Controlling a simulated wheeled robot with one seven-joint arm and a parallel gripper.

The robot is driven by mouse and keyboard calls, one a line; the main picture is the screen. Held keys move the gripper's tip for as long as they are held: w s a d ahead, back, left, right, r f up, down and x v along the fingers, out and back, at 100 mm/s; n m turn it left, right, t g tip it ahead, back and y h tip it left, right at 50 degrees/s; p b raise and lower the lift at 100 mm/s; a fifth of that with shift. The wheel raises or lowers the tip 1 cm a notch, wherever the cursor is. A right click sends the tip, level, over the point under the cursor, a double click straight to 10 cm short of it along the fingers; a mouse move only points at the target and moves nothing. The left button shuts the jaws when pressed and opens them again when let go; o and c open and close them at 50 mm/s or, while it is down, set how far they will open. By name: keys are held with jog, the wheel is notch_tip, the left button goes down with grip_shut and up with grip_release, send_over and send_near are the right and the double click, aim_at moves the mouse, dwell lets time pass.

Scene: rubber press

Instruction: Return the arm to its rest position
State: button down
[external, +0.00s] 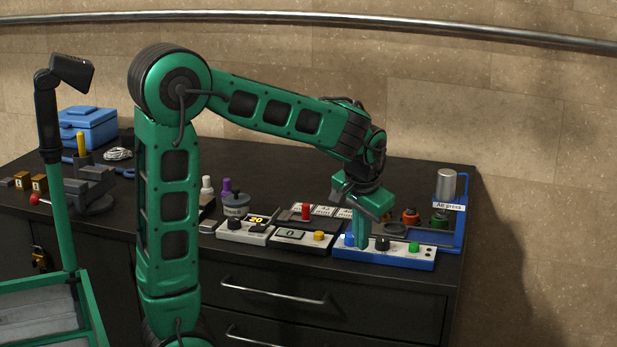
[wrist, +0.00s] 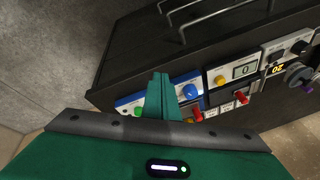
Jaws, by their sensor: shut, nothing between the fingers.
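My green arm (external: 275,105) reaches from the left over the dark bench, bent at the elbow and stretched to the right. My gripper (external: 361,240) points down at the blue-based control panel (external: 385,256) at the bench's front right. Its fingers are shut with nothing between them. I cannot tell whether the fingertips touch the panel. In the wrist view my shut fingers (wrist: 161,88) show over the panel, between its green and blue knobs.
The air press (external: 447,185), with a silver cylinder on a blue frame, stands behind the panel. Left of the panel are a white box with a yellow knob (external: 319,236) and a scale (external: 245,229). A blue toolbox (external: 88,126) sits at the back left. Drawer handles (external: 275,290) jut from the front.

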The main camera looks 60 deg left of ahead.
jog(key=s+d+f+m+h, duration=0.15)
jog(key=s+d+m, duration=0.25)
jog(key=s+d, duration=0.8)
jog(key=s+d+f+m+g, duration=0.1)
jog(key=s+d+m, duration=0.1)
jog(key=s+d, duration=0.3)
jog(key=s+d+f+m+g+h, duration=0.1)
jog(key=s+d+f+m, duration=0.1)
jog(key=s+d, duration=0.4)
jog(key=s+m, duration=0.1)
jog(key=s, duration=0.4)
jog(key=shift+d+f, duration=0.2)
jog(key=shift+s, duration=0.1)
